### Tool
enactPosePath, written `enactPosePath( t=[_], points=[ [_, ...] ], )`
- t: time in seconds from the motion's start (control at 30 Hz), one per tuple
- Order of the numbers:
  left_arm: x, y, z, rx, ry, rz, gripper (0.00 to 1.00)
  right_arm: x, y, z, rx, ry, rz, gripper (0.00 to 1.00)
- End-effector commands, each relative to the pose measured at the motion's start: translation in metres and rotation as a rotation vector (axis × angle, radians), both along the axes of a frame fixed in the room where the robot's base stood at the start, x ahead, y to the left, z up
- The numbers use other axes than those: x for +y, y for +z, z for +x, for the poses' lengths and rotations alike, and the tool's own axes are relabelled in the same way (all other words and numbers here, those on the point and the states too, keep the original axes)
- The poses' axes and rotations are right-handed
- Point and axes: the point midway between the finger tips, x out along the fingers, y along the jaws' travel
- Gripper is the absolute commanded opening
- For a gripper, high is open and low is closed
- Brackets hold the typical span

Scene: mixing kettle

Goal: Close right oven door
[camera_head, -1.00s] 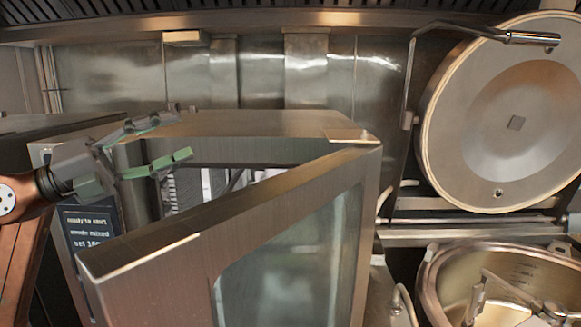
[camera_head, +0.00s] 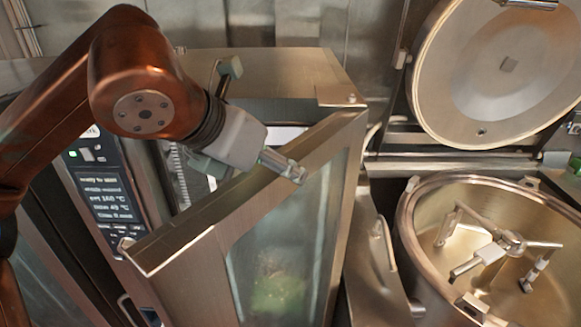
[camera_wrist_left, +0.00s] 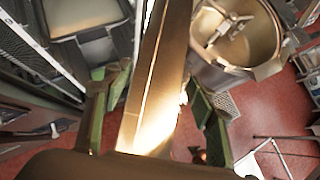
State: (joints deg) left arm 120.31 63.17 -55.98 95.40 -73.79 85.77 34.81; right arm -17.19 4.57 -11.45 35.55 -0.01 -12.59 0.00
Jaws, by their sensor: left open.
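The right oven door (camera_head: 215,225) is a steel-framed door with a glass pane. It stands ajar, angled out from the oven (camera_head: 270,75), with its hinge side at the right. My left gripper (camera_head: 245,168) is open at the door's top edge. In the left wrist view the door's top edge (camera_wrist_left: 158,75) runs between the two spread green fingers of my left gripper (camera_wrist_left: 158,110), one on each side. I cannot tell whether either finger touches the door. My left arm hides part of the oven's front. My right gripper is not in view.
The oven's control panel (camera_head: 105,190) is left of the opening. A round kettle (camera_head: 490,245) with a mixing arm stands at the right, its lid (camera_head: 505,70) raised. In the left wrist view the red floor (camera_wrist_left: 275,100) shows beyond the door.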

Motion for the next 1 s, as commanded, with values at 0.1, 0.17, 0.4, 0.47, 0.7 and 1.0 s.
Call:
enactPosePath(
  t=[0.1, 0.17, 0.4, 0.47, 0.7, 1.0],
  points=[
    [-0.008, -0.013, 0.011, 0.004, -0.002, 0.002, 0.52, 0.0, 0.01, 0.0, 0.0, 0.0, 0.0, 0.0],
    [-0.012, -0.019, 0.017, 0.004, -0.001, 0.001, 0.52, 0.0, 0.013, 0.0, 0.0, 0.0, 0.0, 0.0],
    [-0.023, -0.039, 0.032, 0.004, -0.001, -0.002, 0.52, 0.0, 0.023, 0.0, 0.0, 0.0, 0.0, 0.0],
    [-0.025, -0.041, 0.034, 0.002, -0.001, -0.003, 0.52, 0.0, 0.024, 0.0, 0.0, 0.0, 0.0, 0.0],
    [-0.026, -0.043, 0.035, 0.002, -0.001, -0.005, 0.52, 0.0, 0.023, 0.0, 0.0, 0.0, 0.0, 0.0],
    [-0.026, -0.043, 0.035, 0.002, -0.001, -0.005, 0.35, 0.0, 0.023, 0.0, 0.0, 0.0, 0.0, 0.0]
  ],
)
